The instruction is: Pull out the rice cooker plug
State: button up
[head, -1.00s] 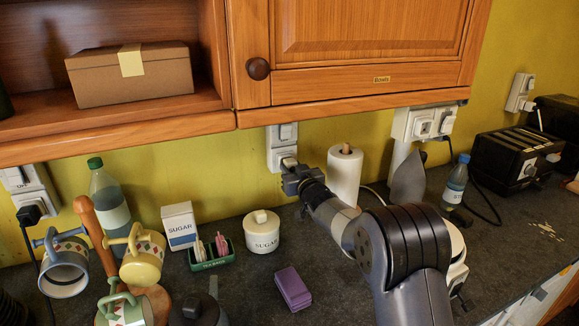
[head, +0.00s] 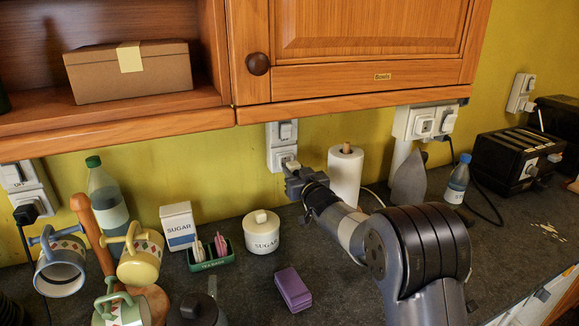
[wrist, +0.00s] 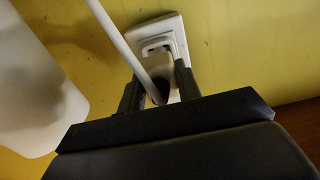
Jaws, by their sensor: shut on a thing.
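The white wall socket (head: 281,146) is on the yellow wall under the cabinet; it also shows in the wrist view (wrist: 172,32). My gripper (head: 291,169) is just in front of its lower part. In the wrist view my gripper (wrist: 157,88) is shut on a pale plug (wrist: 161,70), with one dark finger on each side. A white cable (wrist: 123,38) runs from the upper left down to the plug. I cannot tell how far the plug sits from the socket face.
A paper towel roll (head: 345,176) stands close to the right of my gripper. A sugar jar (head: 262,233) stands to the left. A purple block (head: 293,289) lies in front. The wooden cabinet (head: 365,45) hangs above. An iron (head: 408,180) and a bottle (head: 457,181) are farther right.

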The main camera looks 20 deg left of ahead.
jog(key=b+v, duration=0.2)
jog(key=v, duration=0.4)
dwell(0.4)
